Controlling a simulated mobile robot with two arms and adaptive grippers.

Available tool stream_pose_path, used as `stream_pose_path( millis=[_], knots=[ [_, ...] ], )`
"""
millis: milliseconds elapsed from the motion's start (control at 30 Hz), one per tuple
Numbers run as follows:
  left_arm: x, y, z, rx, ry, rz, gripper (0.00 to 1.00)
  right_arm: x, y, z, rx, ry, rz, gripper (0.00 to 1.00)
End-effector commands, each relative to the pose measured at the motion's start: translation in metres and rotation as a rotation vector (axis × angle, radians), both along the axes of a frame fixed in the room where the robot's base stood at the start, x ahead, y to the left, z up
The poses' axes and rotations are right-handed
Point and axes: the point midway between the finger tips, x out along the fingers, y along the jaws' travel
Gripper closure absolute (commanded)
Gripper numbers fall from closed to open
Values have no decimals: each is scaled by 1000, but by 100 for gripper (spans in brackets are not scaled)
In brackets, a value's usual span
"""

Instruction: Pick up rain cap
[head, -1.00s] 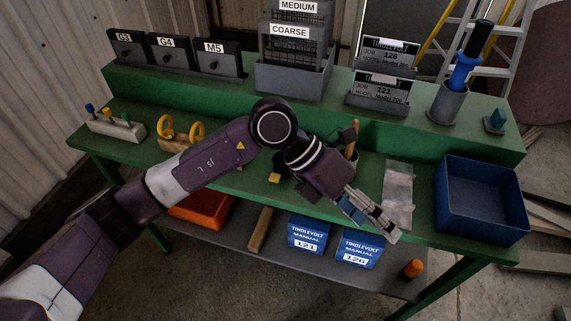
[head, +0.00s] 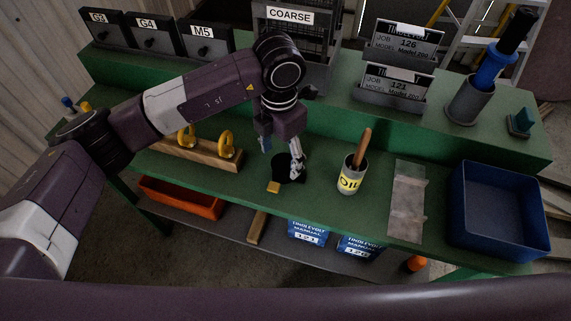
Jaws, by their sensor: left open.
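My left gripper (head: 281,157) is open and points down over the middle of the green bench. A dark round piece (head: 290,173) lies on the bench just below its fingers, partly hidden by them; it may be the rain cap, but I cannot tell for sure. A small yellow block (head: 274,187) is at the front left edge of the dark piece. Whether the fingers touch the dark piece is not clear. My right gripper is not in view.
Further right are a clear bag (head: 407,200) and a blue bin (head: 500,210). Yellow rings on a wooden block (head: 195,152) stand left. Labelled boxes and a grey rack (head: 318,78) line the raised back shelf.

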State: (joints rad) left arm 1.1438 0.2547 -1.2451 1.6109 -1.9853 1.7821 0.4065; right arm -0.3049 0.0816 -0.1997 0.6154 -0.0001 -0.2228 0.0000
Motion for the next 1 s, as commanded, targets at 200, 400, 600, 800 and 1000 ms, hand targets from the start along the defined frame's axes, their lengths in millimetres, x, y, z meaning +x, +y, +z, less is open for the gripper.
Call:
stream_pose_path(
  millis=[200,400,600,800,1000],
  knots=[
    [-4,-6,-27,1,5,1,37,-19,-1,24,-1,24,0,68],
    [-3,-6,-45,-1,1,-1,37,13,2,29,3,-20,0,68],
    [-3,-6,-46,-2,1,-1,37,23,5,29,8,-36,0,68],
    [-3,-6,-45,-2,1,-1,59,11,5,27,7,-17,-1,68],
    [-3,-6,-45,-1,0,-1,81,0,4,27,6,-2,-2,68]
  ],
)
